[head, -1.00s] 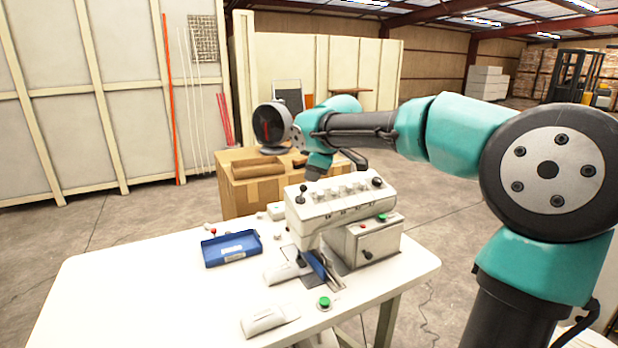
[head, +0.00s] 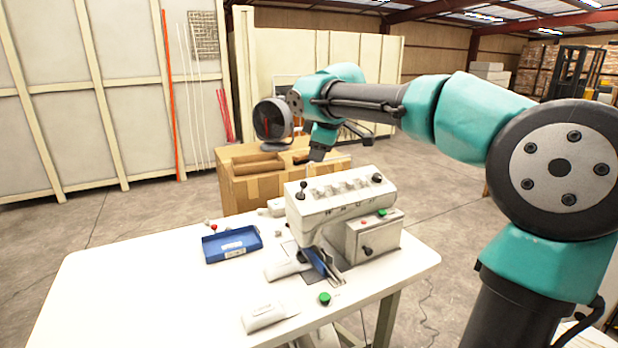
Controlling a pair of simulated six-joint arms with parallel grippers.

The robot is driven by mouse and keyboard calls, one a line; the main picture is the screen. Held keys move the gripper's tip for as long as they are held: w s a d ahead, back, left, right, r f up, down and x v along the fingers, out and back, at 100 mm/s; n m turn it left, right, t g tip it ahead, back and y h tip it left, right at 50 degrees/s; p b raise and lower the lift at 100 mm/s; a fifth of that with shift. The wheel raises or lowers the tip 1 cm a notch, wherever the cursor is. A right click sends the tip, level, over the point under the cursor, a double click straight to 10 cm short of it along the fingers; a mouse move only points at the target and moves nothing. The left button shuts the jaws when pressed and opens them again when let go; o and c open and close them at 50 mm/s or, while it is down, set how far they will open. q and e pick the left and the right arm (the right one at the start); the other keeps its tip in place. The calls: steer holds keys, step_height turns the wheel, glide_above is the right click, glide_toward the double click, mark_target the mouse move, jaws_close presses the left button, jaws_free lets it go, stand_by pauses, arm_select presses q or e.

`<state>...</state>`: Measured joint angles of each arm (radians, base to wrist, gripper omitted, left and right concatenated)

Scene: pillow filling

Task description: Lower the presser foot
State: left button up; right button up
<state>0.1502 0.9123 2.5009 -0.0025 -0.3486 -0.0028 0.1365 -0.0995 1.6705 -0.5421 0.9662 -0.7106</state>
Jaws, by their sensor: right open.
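A white sewing machine (head: 335,208) stands on the white table (head: 130,270). A lever with a black knob (head: 303,190) stands at the left end of its top, and another dark knob (head: 377,178) is at the right end. The needle area (head: 312,256) is at the machine's lower front, beside a dark blue piece (head: 325,266); the presser foot is too small to make out, so I cannot tell its height. My right gripper (head: 338,148) is open, above and behind the machine's top, apart from it. My left gripper is out of view.
A blue tray (head: 231,257) lies left of the machine. A green button (head: 324,299) and a white block (head: 264,317) are near the table's front. The table's left part is clear.

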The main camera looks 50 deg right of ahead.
mark_target(304, 181)
steer(key=w+r+g+y, duration=0.1)
steer(key=w+g, duration=0.4)
steer(key=w, duration=0.1)
steer(key=shift+w+d+r, duration=0.2)
steer(key=shift+w+d, duration=0.15)
steer(key=shift+d, duration=0.05)
steer(key=shift+f, duration=0.1)
steer(key=d+f, duration=0.1)
steer(key=f, duration=0.4)
steer(key=w+f, duration=0.1)
steer(key=f, duration=0.5)
steer(key=w+d+f, duration=0.1)
steer(key=f, duration=0.5)
steer(key=shift+d, duration=0.3)
steer(key=shift+s, duration=0.1)
steer(key=c, duration=0.9)
